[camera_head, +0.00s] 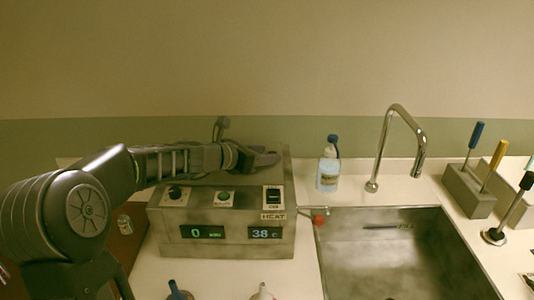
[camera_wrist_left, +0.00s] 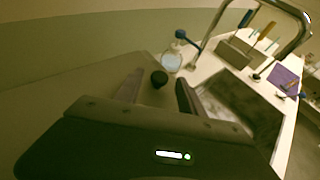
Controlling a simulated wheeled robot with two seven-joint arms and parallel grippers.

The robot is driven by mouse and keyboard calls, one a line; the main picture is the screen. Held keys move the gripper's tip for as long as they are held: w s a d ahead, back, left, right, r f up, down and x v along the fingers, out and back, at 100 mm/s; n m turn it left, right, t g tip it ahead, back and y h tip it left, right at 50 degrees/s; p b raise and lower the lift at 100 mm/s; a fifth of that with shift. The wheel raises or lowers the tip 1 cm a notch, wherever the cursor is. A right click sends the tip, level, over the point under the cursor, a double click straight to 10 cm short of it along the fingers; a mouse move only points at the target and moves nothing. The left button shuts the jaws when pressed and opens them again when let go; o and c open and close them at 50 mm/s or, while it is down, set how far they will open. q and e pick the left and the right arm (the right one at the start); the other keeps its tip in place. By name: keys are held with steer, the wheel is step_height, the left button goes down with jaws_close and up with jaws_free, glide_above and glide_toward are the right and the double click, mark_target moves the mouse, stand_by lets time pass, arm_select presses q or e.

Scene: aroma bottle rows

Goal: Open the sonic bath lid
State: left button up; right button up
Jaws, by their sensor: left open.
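The sonic bath (camera_head: 220,247) is a grey metal box left of the sink, with two lit displays and knobs on its front. Its flat grey lid (camera_head: 284,172) lies on top and looks closed; my left arm hides much of it. My left gripper (camera_head: 268,159) is low over the lid's top. In the left wrist view its two fingers (camera_wrist_left: 157,92) are spread apart. My right gripper is not in view.
A blue-capped bottle (camera_head: 328,168) stands behind and right of the bath. A curved tap (camera_head: 388,140) rises over the metal sink (camera_head: 400,262). A grey holder (camera_head: 468,190) with coloured-handled tools stands at the right. Bottle tops (camera_head: 178,290) show at the front edge.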

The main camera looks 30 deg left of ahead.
arm_select(q)
steer(key=shift+w+d+f, duration=0.15)
steer(key=shift+w+f, duration=0.05)
steer(key=shift+w, duration=0.25)
jaws_close()
stand_by(1.1)
